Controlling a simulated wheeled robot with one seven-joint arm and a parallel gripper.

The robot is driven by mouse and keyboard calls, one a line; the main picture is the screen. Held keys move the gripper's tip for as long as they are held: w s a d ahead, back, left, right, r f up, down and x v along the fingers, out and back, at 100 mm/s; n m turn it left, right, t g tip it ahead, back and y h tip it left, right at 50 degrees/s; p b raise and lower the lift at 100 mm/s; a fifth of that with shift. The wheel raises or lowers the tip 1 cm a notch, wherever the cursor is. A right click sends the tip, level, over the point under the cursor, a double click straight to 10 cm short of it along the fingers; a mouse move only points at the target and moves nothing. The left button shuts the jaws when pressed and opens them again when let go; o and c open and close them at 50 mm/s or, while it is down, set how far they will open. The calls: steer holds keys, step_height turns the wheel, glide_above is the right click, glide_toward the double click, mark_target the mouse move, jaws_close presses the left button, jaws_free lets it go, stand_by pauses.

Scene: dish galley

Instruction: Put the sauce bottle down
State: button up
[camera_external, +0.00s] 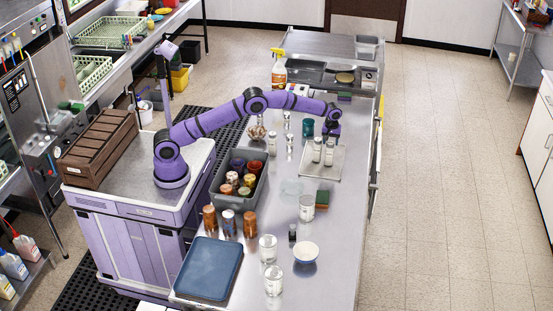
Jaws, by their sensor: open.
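My gripper (331,137) is open at the end of my outstretched arm, pointing down over the far part of the steel counter. Right below it, two small pale bottles stand upright on a flat grey tray, the left one (317,150) and the right one (329,154). The gripper is close above the right one; I cannot tell whether they touch. The tray (322,173) lies on the counter (335,230). No label can be read, so I cannot tell which bottle is the sauce bottle.
A grey bin (228,203) of cans and jars stands left of the tray. A teal cup (308,127), several shakers, a sponge (322,199), a glass jar (307,208), a bowl (305,252) and a blue tray (209,268) share the counter. A spray bottle (279,72) stands at the back.

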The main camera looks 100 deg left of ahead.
step_height(320, 180, up, 7)
steer(key=shift+r, duration=0.1)
stand_by(0.3)
